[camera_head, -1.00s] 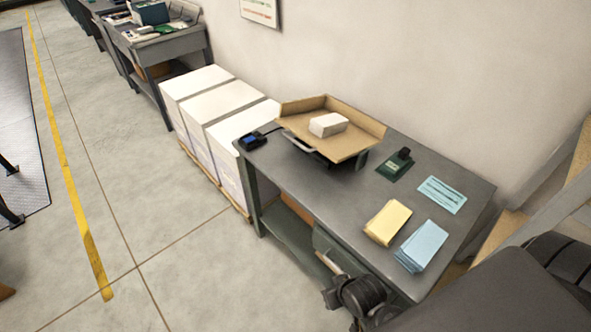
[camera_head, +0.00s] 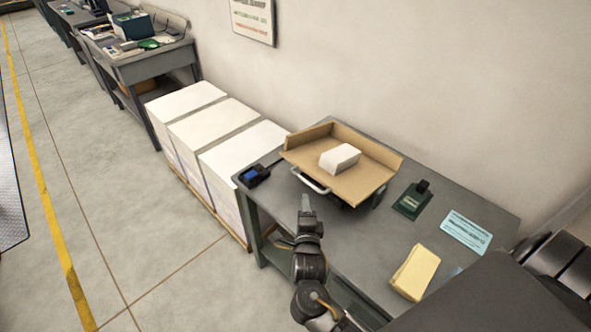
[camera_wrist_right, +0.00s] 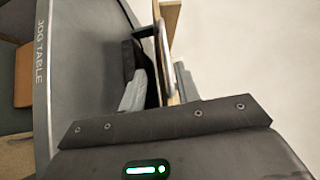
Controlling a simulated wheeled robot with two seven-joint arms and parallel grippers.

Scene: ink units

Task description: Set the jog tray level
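The jog tray (camera_head: 370,187) is a tan, open-fronted tray with raised walls, on a dark base on the grey table. It looks tilted. A white block of paper (camera_head: 340,158) lies in it. A pale bar handle (camera_head: 309,181) sticks out at its near left side. My right gripper (camera_head: 306,198) is just in front of this handle, pointing towards it. My left gripper is not in view.
The grey table (camera_head: 350,235) also bears a small blue-screened device (camera_head: 255,175), a dark green device (camera_head: 411,200), a blue card (camera_head: 467,232) and a yellow pad (camera_head: 415,272). White paper stacks (camera_head: 215,131) stand left of the table. A wall is behind.

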